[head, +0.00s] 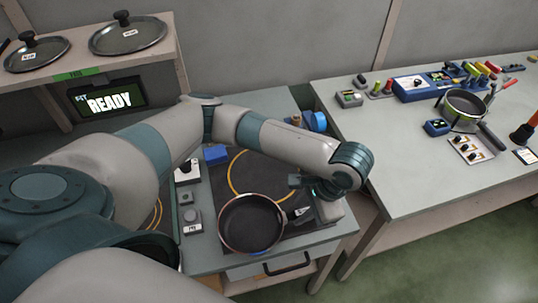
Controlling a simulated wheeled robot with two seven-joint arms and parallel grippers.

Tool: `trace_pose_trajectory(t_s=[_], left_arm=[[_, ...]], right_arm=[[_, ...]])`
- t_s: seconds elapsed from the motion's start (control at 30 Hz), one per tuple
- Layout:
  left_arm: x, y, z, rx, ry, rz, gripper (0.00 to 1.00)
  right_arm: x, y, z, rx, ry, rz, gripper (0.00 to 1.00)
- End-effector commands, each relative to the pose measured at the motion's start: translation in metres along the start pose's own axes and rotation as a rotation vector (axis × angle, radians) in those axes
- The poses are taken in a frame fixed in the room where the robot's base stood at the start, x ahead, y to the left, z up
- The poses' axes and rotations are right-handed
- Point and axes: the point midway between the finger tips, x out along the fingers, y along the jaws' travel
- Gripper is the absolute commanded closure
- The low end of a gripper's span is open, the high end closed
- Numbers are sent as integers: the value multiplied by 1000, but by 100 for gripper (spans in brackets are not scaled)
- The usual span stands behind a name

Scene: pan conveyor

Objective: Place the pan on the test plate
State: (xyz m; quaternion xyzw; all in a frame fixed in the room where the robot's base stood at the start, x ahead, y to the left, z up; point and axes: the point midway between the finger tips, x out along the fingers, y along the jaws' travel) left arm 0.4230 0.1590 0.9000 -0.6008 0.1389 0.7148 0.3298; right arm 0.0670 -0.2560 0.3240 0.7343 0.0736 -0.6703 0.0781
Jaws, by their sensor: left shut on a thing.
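A dark frying pan (250,225) with a copper-coloured rim is in front of me, over the near part of the black test plate (243,172). The plate carries an orange ring, part of which shows behind the pan. My left gripper (305,206) is at the right of the pan, shut on its handle. My own wrist hides most of the handle. The pan looks roughly level and sits off the ring toward the near edge. I cannot tell whether its base touches the surface. My right gripper is not in view.
A screen (110,101) reading READY stands under a shelf with two lids (128,35). Small control boxes (193,220) line the plate's left side. The right table (420,175) holds another pan (465,108), tools and a blue case. A gap separates the tables.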

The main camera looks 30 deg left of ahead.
Motion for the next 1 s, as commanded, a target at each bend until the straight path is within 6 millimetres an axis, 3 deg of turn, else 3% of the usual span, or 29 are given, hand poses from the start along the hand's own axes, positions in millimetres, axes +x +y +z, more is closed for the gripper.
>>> trace_pose_trajectory(t_s=[0.27, 0.8, 1.0], left_arm=[[8, -38, -1, -8, -4, 1, 100], [28, -150, -6, -6, -2, 0, 100], [32, -172, -7, -3, -2, -1, 100]], right_arm=[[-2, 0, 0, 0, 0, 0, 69], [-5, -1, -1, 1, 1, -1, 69], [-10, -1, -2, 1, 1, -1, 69]])
